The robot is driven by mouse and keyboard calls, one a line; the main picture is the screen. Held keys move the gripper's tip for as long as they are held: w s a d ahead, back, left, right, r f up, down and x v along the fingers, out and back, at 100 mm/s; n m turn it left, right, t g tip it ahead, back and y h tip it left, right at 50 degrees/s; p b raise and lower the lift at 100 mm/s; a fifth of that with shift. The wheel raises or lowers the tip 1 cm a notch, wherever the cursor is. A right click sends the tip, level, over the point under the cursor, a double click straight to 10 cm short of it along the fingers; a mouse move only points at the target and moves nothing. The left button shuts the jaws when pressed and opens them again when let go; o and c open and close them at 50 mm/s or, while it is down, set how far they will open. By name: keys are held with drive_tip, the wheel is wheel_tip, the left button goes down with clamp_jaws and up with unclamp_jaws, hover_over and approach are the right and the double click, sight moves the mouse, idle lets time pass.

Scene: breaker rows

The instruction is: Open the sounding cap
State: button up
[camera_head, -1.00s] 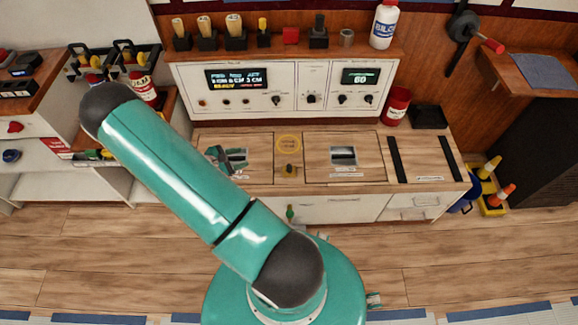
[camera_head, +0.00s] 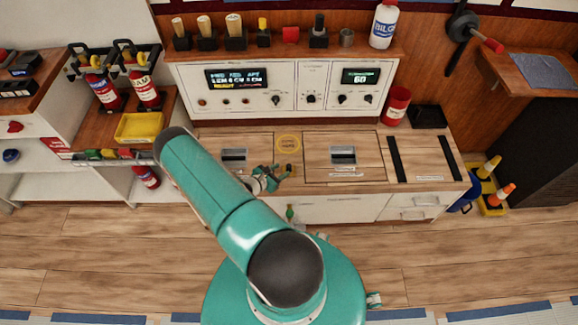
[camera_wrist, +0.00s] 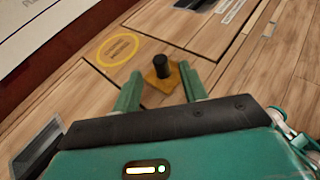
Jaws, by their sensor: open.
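The sounding cap is a small black upright knob (camera_wrist: 161,67) on a brass-coloured square plate (camera_wrist: 163,79), set in the wooden counter beside a yellow ring label (camera_wrist: 117,49). In the head view the knob (camera_head: 289,168) sits just below the yellow ring (camera_head: 288,143). My gripper (camera_wrist: 160,92) is open in the wrist view, with its two teal fingers apart and the knob showing between and beyond them. In the head view my gripper (camera_head: 272,178) is low over the counter, just left of the knob. I cannot tell whether the fingers touch anything.
Recessed handles flank the knob: one on the left hatch (camera_head: 234,155), one on the right hatch (camera_head: 343,155). A white control panel (camera_head: 290,88) stands behind the counter. A red can (camera_head: 396,106) and black tray (camera_head: 428,116) stand at the right. A yellow tray (camera_head: 139,127) is on the left shelf.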

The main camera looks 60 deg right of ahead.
sight(288, 166)
drive_tip(key=x, duration=0.6)
drive_tip(key=shift+d, duration=0.15)
clamp_jaws()
